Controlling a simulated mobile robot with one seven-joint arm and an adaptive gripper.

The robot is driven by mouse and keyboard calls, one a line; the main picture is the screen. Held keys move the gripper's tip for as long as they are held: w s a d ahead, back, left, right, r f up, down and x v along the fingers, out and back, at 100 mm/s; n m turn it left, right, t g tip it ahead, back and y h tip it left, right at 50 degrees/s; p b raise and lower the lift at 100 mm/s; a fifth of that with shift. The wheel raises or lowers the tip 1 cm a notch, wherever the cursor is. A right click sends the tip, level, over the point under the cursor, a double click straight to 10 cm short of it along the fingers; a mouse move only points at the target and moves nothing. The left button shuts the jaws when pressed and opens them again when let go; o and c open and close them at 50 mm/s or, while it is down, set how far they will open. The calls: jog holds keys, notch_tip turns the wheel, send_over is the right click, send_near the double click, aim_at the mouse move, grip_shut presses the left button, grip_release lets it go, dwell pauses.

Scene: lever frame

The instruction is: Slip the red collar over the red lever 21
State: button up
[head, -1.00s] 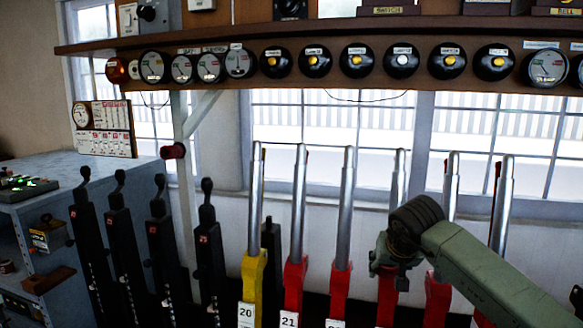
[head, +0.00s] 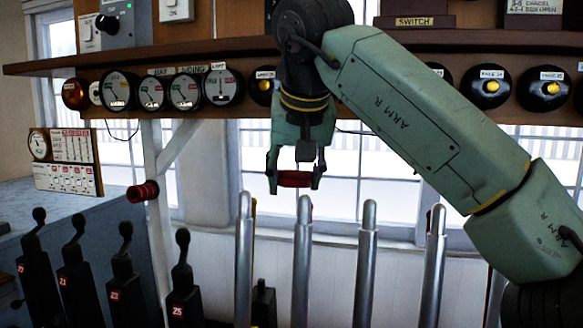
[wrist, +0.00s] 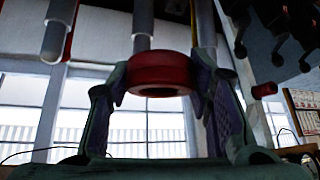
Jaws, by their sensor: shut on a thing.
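My gripper (head: 295,180) is shut on the red collar (head: 294,179), its fingers at the collar's two sides. In the head view the collar appears just above and slightly left of the rounded silver tip of a lever (head: 303,250). By its order in the row this looks like lever 21; its number plate and red lower part are out of frame. In the wrist view the collar (wrist: 158,70) sits between the fingers with its hole partly visible. A silver lever (wrist: 143,22) reaches toward it there; the collar appears apart from the lever or only overlapping it in view.
Neighbouring silver levers (head: 244,260) and (head: 369,260) stand close on both sides. Short black levers (head: 75,265) are at the left. A shelf (head: 200,55) with gauges runs behind my arm. A red cylinder (head: 143,191) sticks out from the white post.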

aim_at(306, 200)
jog(key=shift+w+r, duration=0.1)
jog(key=shift+w+d+f, duration=0.3)
jog(key=shift+w+f, duration=0.15)
jog(key=shift+w, duration=1.05)
jog(key=shift+w+d+f, duration=0.35)
jog(key=shift+w+f, duration=0.05)
jog(key=shift+w, duration=1.05)
jog(key=shift+w+d+f, duration=0.3)
jog(key=shift+w+f, duration=0.15)
jog(key=shift+w, duration=1.05)
jog(key=shift+s, duration=0.25)
jog(key=shift+f, duration=0.15)
jog(key=shift+s+f+b, duration=0.2)
jog(key=shift+f+b, duration=0.55)
jog(key=shift+f, duration=0.45)
jog(key=shift+s+f+b, duration=0.2)
jog(key=shift+f+b, duration=0.55)
jog(key=shift+f, duration=0.4)
jog(key=shift+f, duration=0.15)
jog(key=shift+a, duration=0.1)
jog(key=o, duration=1.2)
jog(key=shift+o, duration=1)
